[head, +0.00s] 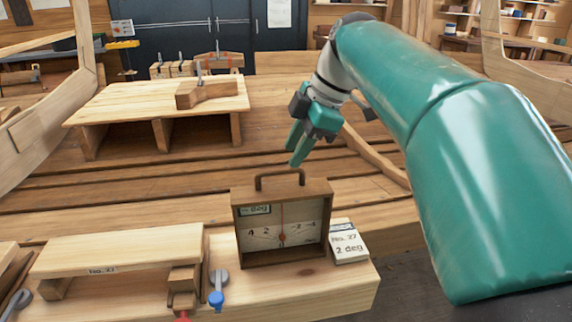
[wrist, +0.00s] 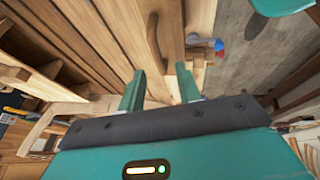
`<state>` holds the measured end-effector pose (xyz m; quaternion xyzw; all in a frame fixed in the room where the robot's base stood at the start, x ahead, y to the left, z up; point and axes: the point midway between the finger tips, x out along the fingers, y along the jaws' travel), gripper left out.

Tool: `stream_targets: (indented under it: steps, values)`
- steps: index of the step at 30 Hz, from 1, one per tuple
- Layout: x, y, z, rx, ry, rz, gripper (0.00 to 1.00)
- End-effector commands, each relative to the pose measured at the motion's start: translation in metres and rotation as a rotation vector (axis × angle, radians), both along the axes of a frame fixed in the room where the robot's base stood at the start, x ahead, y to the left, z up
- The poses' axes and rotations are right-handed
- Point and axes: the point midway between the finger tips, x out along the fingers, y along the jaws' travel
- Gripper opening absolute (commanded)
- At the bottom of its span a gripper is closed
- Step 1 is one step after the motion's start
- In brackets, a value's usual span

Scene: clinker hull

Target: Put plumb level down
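The plumb level (head: 262,218), a wooden box with a white dial face, a red needle and a brown top handle, stands upright on a pale plank (head: 345,290) in the head view. My gripper (head: 298,153) is above the level and looks apart from its handle. In the wrist view, my gripper's two teal fingers (wrist: 160,86) are spread with nothing between them. A brown curved bar shows ahead of them; I cannot tell for sure that it is the level's handle.
A card reading "No. 27, 2 deg" (head: 347,246) is right of the level. A wooden bench (head: 150,100) with clamps stands behind. Hull planks lie between.

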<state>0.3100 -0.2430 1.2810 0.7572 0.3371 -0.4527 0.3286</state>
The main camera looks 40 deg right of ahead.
Motion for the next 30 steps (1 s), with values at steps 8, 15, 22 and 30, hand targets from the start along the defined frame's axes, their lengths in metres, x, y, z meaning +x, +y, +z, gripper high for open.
stream_targets:
  steps: [8,15,22,30]
  values:
    - [-0.016,-0.010,0.041,-0.002,-0.001,-0.001,0.34]
    - [-0.019,-0.011,0.047,-0.001,0.001,0.000,0.34]
    - [-0.007,0.021,0.021,0.050,0.027,-0.115,0.34]
    - [0.008,0.130,-0.056,0.138,0.078,-0.482,0.34]
